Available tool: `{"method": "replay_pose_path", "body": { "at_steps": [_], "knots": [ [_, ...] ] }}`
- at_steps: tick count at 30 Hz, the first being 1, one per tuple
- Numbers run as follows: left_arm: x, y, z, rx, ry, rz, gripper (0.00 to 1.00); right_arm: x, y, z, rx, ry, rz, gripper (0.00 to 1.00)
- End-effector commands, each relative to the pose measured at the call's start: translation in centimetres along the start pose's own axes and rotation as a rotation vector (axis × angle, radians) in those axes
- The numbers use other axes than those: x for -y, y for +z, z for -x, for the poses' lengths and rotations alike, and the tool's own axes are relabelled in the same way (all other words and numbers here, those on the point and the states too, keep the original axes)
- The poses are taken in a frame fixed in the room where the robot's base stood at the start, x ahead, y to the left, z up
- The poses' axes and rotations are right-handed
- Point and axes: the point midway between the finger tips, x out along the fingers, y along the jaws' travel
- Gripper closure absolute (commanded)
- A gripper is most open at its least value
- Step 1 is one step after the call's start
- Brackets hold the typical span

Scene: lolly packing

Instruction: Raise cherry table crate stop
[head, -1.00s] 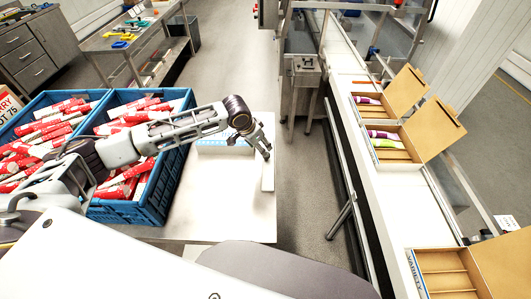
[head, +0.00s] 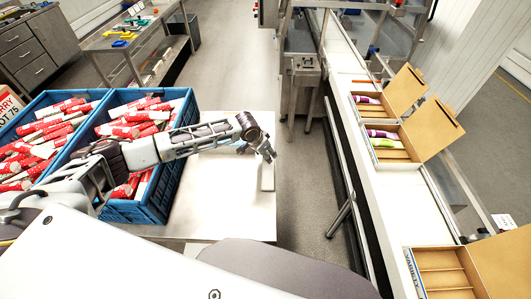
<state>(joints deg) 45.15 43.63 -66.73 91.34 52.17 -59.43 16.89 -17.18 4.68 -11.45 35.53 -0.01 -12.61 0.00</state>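Two blue crates stand side by side at the left: the left crate (head: 40,101) and the right crate (head: 150,212). Both hold several red-and-white wrapped lollies (head: 130,120). Part of a sign (head: 10,104) at the far left reads "RRY" and "OT 75". My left arm crosses over the right crate and hides part of its contents. My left gripper (head: 257,154) is over the white table (head: 225,195), right of the crates, with its fingers apart and nothing seen between them. A slim white bar (head: 267,178) lies near the table's right edge. My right gripper is out of view.
A conveyor (head: 372,195) runs along the right. It carries open cardboard boxes; the middle box (head: 396,154) holds purple and green lollies, and the near box (head: 443,282) looks empty. Clear floor (head: 305,210) lies between table and conveyor. A workbench (head: 115,45) stands behind.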

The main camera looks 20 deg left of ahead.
Motion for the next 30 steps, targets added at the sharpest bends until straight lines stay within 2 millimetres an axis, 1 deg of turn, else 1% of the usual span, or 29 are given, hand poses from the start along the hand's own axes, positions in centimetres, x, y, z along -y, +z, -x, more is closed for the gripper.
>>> {"method": "replay_pose_path", "body": {
  "at_steps": [6,15,17,30],
  "knots": [
    [-0.01,0.0,-0.02,0.0,0.0,0.0,0.5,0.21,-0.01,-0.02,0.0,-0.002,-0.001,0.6],
    [0.0,0.01,-0.01,0.0,0.0,0.0,0.88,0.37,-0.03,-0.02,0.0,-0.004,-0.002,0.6],
    [0.01,0.01,-0.01,0.0,0.0,0.0,0.94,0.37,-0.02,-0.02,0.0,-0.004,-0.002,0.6],
    [-0.28,-0.3,0.0,0.03,-0.026,-0.015,0.95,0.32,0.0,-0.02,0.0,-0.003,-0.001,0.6]
  ]
}}
